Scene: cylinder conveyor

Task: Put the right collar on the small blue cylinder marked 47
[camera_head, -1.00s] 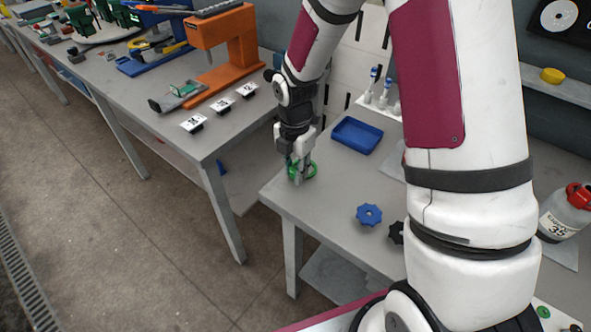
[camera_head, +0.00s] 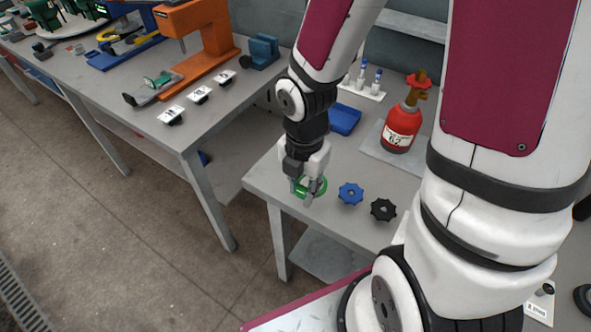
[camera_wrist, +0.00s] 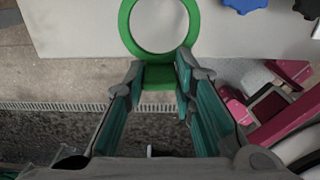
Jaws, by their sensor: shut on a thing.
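My gripper (camera_head: 308,198) is shut on a green ring-shaped collar (camera_head: 321,184) by the near edge of the right-hand table. In the wrist view, my gripper (camera_wrist: 160,85) pinches the collar's tab, and the open ring (camera_wrist: 128,28) points away from the fingers. The ring overlaps the table edge there; its height above the table is hard to tell. The small blue cylinder marked 47 is not seen in any view.
A red cylinder (camera_head: 402,125) with a number label stands on a grey plate behind the collars. A blue tray (camera_head: 344,121) and a white rack (camera_head: 362,88) are farther back. The left table holds an orange machine (camera_head: 205,45) and several number cards. My arm hides the right side.

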